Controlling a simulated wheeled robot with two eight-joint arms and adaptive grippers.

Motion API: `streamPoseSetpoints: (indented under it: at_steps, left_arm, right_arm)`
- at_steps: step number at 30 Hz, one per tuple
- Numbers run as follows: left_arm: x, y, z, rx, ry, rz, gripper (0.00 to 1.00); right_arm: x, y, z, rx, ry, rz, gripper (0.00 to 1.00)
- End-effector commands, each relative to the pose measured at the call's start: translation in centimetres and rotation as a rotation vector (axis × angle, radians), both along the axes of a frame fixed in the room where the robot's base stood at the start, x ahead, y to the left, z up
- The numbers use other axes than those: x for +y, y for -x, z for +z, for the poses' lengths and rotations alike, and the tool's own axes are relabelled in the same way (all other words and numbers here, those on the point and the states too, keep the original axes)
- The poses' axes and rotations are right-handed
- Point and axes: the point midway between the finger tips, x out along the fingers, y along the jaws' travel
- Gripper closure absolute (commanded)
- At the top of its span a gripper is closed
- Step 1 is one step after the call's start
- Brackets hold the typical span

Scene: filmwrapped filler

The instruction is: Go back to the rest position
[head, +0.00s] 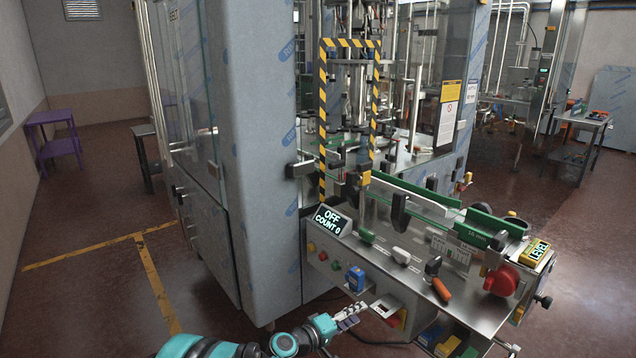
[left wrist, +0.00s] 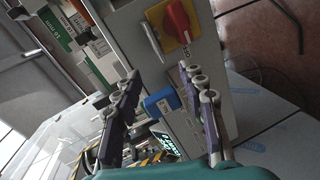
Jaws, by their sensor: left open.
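My left gripper (head: 348,318) is at the bottom middle of the head view, low in front of the machine's front panel. In the left wrist view its two dark fingers (left wrist: 160,80) are spread apart, with nothing held between them. A blue block-like part (head: 355,278) is on the panel just above the gripper in the head view. In the left wrist view a blue part (left wrist: 162,103) shows in the gap between the fingers; its distance from them is hard to tell. My right gripper is not in view.
The filling machine (head: 262,150) fills the middle. Its panel carries an OFF / COUNT 0 display (head: 332,220), an orange-handled tool (head: 440,288) and a red knob (head: 502,280). In the left wrist view a red rotary switch (left wrist: 177,20) sits close. Open floor (head: 95,290) lies left.

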Motion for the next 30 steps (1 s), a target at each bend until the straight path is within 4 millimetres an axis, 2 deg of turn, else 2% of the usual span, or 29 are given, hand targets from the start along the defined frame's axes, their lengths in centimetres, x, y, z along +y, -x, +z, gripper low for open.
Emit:
streamPoseSetpoints:
  at_steps: [1, 6, 8, 13, 19, 24, 27, 30]
  left_arm:
    - [1.1, 0.9, 1.7, -0.008, -0.06, 0.001, 0.59]
    - [5.0, 4.5, 5.2, -0.028, -0.275, -0.003, 0.59]
    - [6.5, 6.0, 6.2, -0.031, -0.35, -0.002, 0.59]
    - [11.2, 11.4, 8.0, -0.03, -0.567, -0.002, 0.59]
    - [17.3, 18.7, 8.3, -0.011, -0.821, 0.002, 0.59]
    - [22.5, 25.1, 7.4, 0.019, -1.032, 0.007, 0.59]
    - [25.1, 28.1, 6.6, 0.04, -1.133, 0.011, 0.59]
    - [26.9, 30.3, 6.0, 0.055, -1.208, 0.013, 0.59]
  right_arm:
    - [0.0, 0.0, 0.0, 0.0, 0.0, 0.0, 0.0]
    - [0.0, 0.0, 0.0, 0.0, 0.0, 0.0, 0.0]
    - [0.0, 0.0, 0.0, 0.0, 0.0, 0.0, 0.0]
    - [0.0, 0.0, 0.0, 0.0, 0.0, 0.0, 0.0]
    - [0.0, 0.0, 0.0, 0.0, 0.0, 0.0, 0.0]
    - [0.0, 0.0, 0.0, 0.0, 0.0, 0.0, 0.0]
    - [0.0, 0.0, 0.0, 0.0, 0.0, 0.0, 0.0]
    - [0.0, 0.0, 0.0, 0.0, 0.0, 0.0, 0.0]
